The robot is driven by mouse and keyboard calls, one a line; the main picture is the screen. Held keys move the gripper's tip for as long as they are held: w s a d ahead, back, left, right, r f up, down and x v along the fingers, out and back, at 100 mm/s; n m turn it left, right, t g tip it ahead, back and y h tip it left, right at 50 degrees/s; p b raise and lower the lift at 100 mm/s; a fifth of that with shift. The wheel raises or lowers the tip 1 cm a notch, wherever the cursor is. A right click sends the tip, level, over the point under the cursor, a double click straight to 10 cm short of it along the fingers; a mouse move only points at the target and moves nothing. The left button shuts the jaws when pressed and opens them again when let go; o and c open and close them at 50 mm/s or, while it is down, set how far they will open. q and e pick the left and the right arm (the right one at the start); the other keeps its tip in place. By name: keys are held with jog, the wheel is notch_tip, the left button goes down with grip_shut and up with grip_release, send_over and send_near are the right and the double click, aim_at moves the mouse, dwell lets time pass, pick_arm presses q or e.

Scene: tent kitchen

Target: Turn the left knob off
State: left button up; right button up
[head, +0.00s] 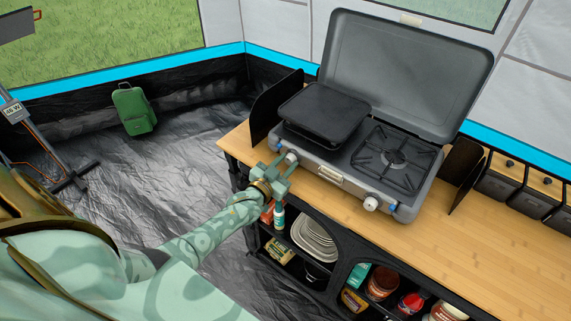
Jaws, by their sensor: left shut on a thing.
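The grey camping stove (352,178) stands on the wooden counter with its lid up. Its left knob (291,157) is white and sits at the left end of the front panel. My left gripper (284,164) is at this knob, shut on it, and partly hides it. I cannot make out which way the knob's mark points. The right knob (370,203) is free at the right of the front panel. My right gripper is not in view.
A black griddle (325,113) covers the left burner; the right burner (393,157) is bare. Dark wind panels (276,108) stand beside the stove. The wooden counter (440,253) is clear at the front right. Shelves below hold plates (314,239) and jars.

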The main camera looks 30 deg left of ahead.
pick_arm(q)
jog(key=o, duration=1)
jog(key=shift+c, duration=0.2)
jog(key=s+p, duration=0.2)
jog(key=s, duration=1.4)
jog(key=shift+s+a+r+p, duration=0.15)
jog(key=shift+r+p, duration=0.1)
jog(key=shift+p, duration=0.15)
